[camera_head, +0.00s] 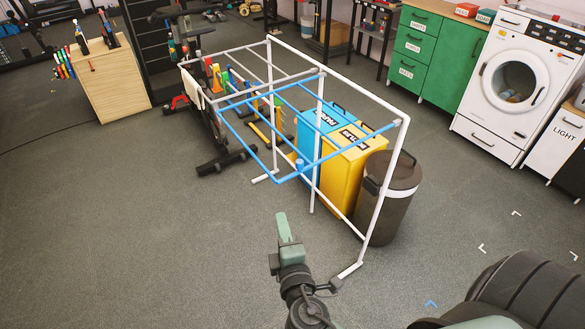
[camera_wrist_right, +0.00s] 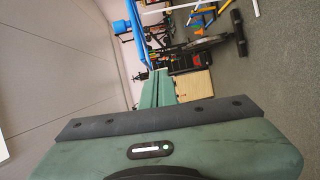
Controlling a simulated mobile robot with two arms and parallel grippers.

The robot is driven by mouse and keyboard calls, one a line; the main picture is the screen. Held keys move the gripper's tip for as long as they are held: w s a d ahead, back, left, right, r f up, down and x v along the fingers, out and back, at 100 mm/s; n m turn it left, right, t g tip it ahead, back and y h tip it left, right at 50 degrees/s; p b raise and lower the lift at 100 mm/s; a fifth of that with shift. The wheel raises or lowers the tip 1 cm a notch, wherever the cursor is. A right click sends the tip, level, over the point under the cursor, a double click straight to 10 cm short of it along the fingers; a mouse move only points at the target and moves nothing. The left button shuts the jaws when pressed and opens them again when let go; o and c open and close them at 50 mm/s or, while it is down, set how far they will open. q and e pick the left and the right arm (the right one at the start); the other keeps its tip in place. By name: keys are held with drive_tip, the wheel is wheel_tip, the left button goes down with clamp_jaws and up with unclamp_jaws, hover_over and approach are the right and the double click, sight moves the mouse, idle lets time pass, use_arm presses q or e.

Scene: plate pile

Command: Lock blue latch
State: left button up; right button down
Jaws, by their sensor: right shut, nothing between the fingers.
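A white pipe frame (camera_head: 268,112) stands on the floor with a blue pipe gate (camera_head: 240,134) joined to it. The blue latch (camera_head: 300,165) appears as a small thick fitting at the near edge of the blue pipes. It seems to show in the right wrist view as a blue fitting (camera_wrist_right: 120,27) up and left of the fingertips. My right gripper (camera_head: 282,216) is shut and empty, below the latch in the head picture and apart from it. Its closed fingers show in the wrist view (camera_wrist_right: 160,80). Whether the latch is locked I cannot tell. My left gripper is out of view.
Blue (camera_head: 315,122) and yellow (camera_head: 345,170) bins and a dark round bin (camera_head: 392,200) stand behind the frame. A wooden cabinet (camera_head: 103,80) is at left, a washing machine (camera_head: 515,85) at right. The floor at front left is clear.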

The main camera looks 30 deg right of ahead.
sight(293, 175)
drive_tip(key=shift+t+h, duration=0.4)
drive_tip(key=shift+t, duration=0.1)
drive_tip(key=r, duration=0.4)
drive_tip(key=shift+s+d+r, duration=0.1)
drive_tip(key=shift+d+r, duration=0.2)
drive_tip(key=shift+r, duration=0.1)
drive_tip(key=w+d+p, duration=0.2)
drive_tip(key=w, duration=0.1)
drive_tip(key=w+d+p, duration=0.1)
drive_tip(key=w+d, duration=0.2)
drive_tip(key=w+d+p, duration=0.2)
drive_tip(key=w, duration=0.1)
drive_tip(key=shift+d+p, duration=0.15)
drive_tip(key=shift+p, duration=0.15)
drive_tip(key=shift+w+f, duration=0.1)
